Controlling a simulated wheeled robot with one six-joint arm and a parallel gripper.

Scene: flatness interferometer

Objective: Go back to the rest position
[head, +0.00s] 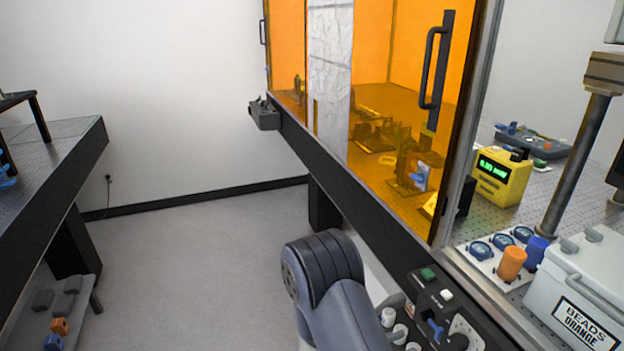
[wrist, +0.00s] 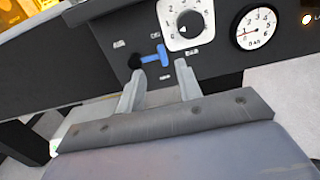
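My gripper (wrist: 160,71) shows in the wrist view with its two grey fingers apart and nothing between them. It faces a dark control panel (wrist: 215,78). A blue T-shaped handle (wrist: 153,56) on the panel lies just beyond the fingertips. I cannot tell how much gap lies between them. In the head view my arm reaches down at the bottom centre and my gripper is not visible. The panel (head: 421,304) and its blue handle (head: 434,328) also show there, to the right of my arm.
The panel carries a white dial (wrist: 187,23) and a pressure gauge (wrist: 257,27). An orange enclosure (head: 400,60) stands on the bench behind. A yellow meter (head: 500,177) and a white beads box (head: 583,290) are at right. Another bench (head: 60,150) stands left, with open floor (head: 190,260) between.

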